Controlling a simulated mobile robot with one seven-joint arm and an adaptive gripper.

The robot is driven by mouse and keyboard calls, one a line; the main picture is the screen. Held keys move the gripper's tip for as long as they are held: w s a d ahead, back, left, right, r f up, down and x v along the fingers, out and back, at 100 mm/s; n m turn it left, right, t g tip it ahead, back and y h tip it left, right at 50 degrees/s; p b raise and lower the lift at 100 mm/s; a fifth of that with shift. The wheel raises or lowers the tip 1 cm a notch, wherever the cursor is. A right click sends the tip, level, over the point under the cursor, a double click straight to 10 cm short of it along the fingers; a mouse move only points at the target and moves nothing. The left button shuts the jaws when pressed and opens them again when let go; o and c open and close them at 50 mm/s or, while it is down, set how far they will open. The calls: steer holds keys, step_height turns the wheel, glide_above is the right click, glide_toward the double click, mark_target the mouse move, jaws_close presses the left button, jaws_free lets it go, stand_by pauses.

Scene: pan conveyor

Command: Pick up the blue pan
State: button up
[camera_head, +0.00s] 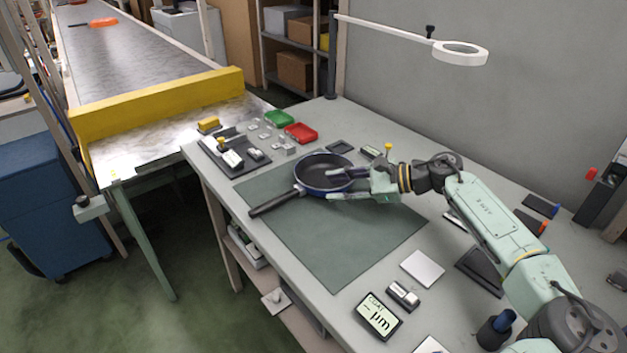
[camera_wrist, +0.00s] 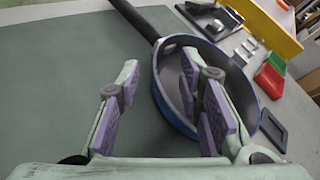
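The blue pan (camera_head: 312,172) has a dark inside and lies upright at the far end of the grey-green mat (camera_head: 335,250). Its black handle (camera_head: 275,204) points to the lower left. My gripper (camera_head: 335,184) is open at the pan's near right side. In the wrist view the pan (camera_wrist: 171,76) is on the right, with its handle (camera_wrist: 135,20) at the top. The fingers of my gripper (camera_wrist: 155,95) stand apart on either side of the pan's near rim, one over the inside, one over the mat. I cannot tell whether either touches it.
A black tray (camera_head: 232,158) with small items, a green bin (camera_head: 279,118) and a red bin (camera_head: 301,132) stand beyond the pan. A yellow barrier (camera_head: 160,103) crosses the conveyor (camera_head: 130,45). A magnifier lamp (camera_head: 460,52) hangs over the bench. The mat's front is clear.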

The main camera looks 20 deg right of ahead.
mark_target(313, 189)
steer(key=p+x, duration=0.2)
steer(key=x, duration=0.2)
steer(key=shift+w+a, duration=0.25)
steer(key=shift+a, duration=0.05)
steer(key=shift+w+a+f, duration=0.15)
steer(key=shift+a+f, duration=0.05)
steer(key=shift+f, duration=0.05)
steer(key=shift+c, duration=0.2)
jaws_close()
steer(key=shift+r, duration=0.1)
